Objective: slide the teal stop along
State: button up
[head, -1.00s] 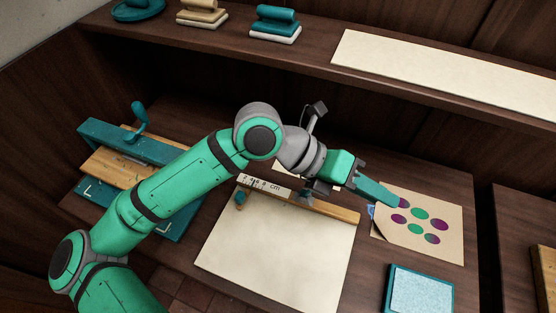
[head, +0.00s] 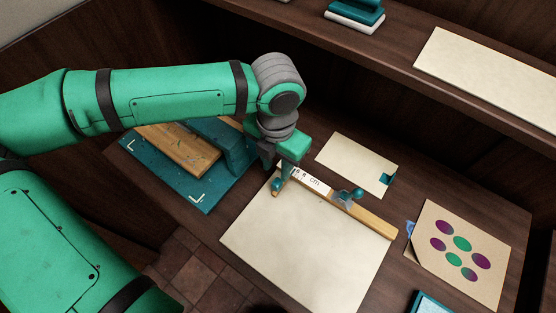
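The teal stop (head: 276,187) is a small block at the left end of the wooden rail (head: 374,222), which carries a white scale marked in cm (head: 314,181). My gripper (head: 282,180) points down over that end of the rail, its fingers right beside the stop. The fingers overlap the stop in this view, so I cannot tell whether they touch it or hold it. Finger spacing is also hidden. A teal knob with a grey piece (head: 355,194) sits farther right on the rail.
A cream sheet (head: 305,250) lies in front of the rail, and a smaller cream card (head: 355,163) behind it. A card with coloured dots (head: 458,250) lies to the right. A shelf (head: 400,62) runs above.

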aim_at(281, 184)
notch_tip(281, 184, down, 7)
grip_shut()
jog(key=shift+d, duration=0.1)
jog(key=shift+s+d, duration=0.2)
jog(key=shift+d, duration=0.2)
dwell(0.4)
jog(key=shift+o, duration=1.1)
grip_release()
jog(key=shift+s, duration=0.1)
jog(key=shift+r, duration=0.1)
